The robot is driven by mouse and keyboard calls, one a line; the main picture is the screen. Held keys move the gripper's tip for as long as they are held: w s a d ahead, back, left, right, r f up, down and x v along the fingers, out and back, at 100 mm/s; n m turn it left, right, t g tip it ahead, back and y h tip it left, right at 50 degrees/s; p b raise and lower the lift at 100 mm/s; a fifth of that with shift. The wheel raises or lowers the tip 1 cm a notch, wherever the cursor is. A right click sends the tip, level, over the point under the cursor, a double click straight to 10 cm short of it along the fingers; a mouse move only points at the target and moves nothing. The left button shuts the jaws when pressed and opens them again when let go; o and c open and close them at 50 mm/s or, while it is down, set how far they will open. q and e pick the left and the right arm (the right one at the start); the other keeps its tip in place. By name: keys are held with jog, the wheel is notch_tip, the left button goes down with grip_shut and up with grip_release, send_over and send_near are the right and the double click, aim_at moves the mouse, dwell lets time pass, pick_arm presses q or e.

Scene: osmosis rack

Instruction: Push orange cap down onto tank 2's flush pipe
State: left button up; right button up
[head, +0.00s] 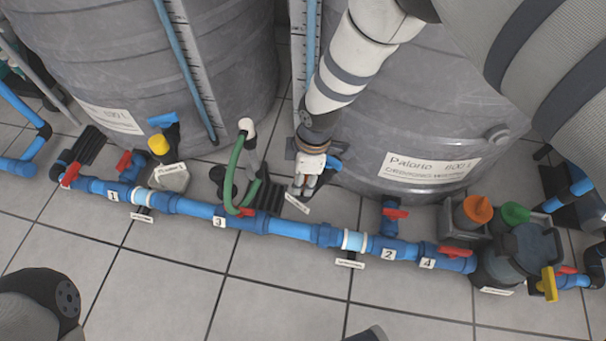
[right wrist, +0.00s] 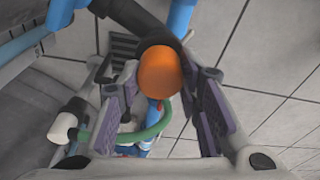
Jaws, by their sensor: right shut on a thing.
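My right gripper (head: 304,184) reaches down in front of the right grey tank (head: 440,125). In the right wrist view, the purple-padded fingers of my right gripper (right wrist: 168,78) are shut on an orange cap (right wrist: 160,72) near their tips. A dark curved pipe (right wrist: 135,18) runs behind the cap; I cannot tell whether the cap touches it. The held cap is hidden in the head view, and I cannot make out the flush pipe's end there. My left gripper is not in view.
A blue pipe line (head: 290,228) with red valve handles crosses the tiled floor in front of the tanks. A green hose (head: 234,172) loops left of my right gripper. Foreground floor is mostly clear.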

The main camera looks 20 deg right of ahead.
jog(key=shift+f, duration=0.15)
jog(key=o, duration=0.9)
jog(key=shift+o, duration=0.2)
notch_tip(320, 180, up, 12)
jog(key=d, duration=0.1)
jog(key=shift+s+d, duration=0.15)
jog(key=shift+s, duration=0.15)
